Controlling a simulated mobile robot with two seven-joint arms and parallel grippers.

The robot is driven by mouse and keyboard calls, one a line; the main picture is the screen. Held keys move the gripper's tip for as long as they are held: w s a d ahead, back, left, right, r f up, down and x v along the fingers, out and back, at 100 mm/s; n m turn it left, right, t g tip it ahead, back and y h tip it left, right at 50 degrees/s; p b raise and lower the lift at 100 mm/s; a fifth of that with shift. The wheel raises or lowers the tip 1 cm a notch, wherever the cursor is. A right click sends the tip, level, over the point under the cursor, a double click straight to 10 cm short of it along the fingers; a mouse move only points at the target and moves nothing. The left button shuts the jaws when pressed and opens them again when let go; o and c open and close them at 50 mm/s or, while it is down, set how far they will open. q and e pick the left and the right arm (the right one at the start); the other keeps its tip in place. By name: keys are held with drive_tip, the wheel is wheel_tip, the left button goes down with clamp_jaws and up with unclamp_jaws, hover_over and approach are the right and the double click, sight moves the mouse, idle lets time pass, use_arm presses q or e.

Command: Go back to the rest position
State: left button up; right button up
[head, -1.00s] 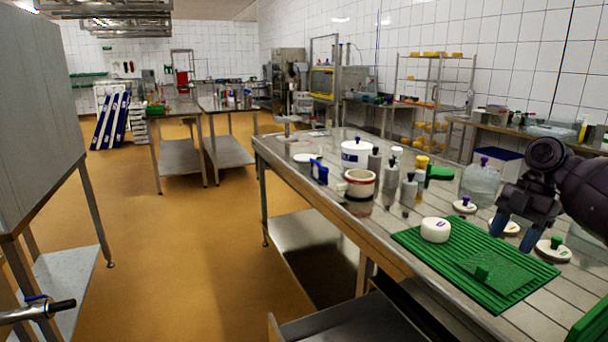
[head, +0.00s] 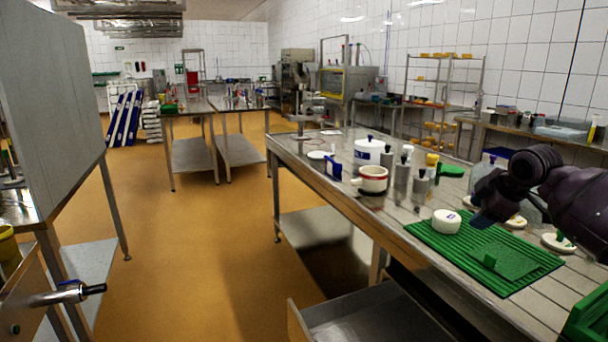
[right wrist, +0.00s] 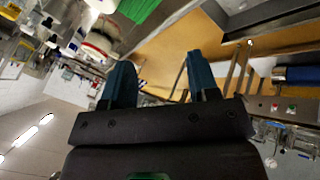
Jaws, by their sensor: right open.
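My right gripper (head: 487,215) is at the right of the head view, raised over the table near the right edge of the green mat. In the right wrist view its two blue-tipped fingers (right wrist: 160,82) stand apart with nothing between them. A white cheese (head: 446,221) sits on the green mat (head: 520,279), left of the gripper and apart from it. A small green piece (head: 490,261) is on the mat. My left gripper does not show in the head view.
The steel table (head: 340,183) carries a white pot (head: 369,151), a red-banded cup (head: 373,180), grey cylinders and small lids. An open drawer (head: 370,318) juts out below it. A grey cabinet (head: 55,100) stands at the left. The orange floor (head: 180,250) between is clear.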

drive_tip(key=s+a+f+m+t+y+p, duration=0.25)
drive_tip(key=s+a+f+m+t, duration=0.35)
drive_tip(key=s+a+f, duration=0.6)
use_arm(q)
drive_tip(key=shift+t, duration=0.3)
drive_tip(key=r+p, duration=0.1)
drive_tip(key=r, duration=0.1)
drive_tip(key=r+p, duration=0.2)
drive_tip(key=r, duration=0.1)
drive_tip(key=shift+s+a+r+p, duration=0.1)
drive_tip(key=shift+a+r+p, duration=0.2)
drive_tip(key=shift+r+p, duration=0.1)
use_arm(e)
drive_tip(key=s+f+m+h, duration=0.1)
drive_tip(key=s+f+m, duration=0.1)
drive_tip(key=s+f, duration=0.4)
drive_tip(key=s+f+m+g+h, duration=0.1)
drive_tip(key=s+f, duration=0.5)
drive_tip(key=s, duration=1.1)
drive_tip(key=s+f+m+h, duration=0.2)
drive_tip(key=s+f, duration=0.4)
drive_tip(key=s, duration=0.6)
drive_tip(key=shift+a+f+m+g, duration=0.2)
drive_tip(key=shift+f+m+g, duration=0.15)
drive_tip(key=shift+m, duration=0.45)
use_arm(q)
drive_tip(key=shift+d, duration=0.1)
